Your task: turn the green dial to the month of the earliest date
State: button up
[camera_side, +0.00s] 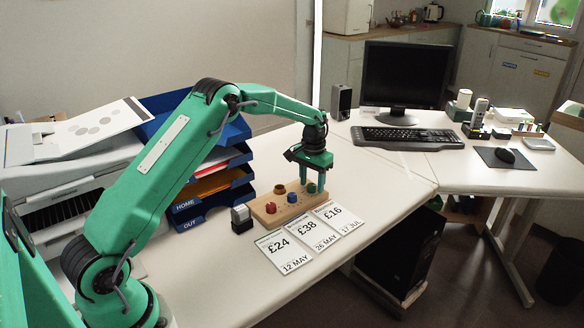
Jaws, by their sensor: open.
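A wooden board (262,214) on the white desk carries several dials: a red one (271,208), a brown one (279,189), a blue one (292,198) and the green dial (311,188) at its right end. My gripper (312,184) points down over the green dial, open, with a finger on either side of it. I cannot tell whether the fingers touch it. The dial's setting and marks are too small to read. Three cards lie in front: "£24, 12 MAY" (283,251), "£38, 26 MAY" (314,234) and "£16, 17 JUL" (339,217).
A small grey and black stamp (241,219) stands at the board's left end. Blue stacked trays (212,200) marked HOME and OUT stand behind it. A keyboard (408,139) and monitor (404,76) are further back right. The desk right of the cards is clear.

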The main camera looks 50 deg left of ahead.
jog(key=shift+f, duration=0.35)
jog(key=shift+c, duration=0.5)
jog(key=c, duration=0.9)
jog(key=shift+n, duration=2.7)
jog(key=o, duration=1)
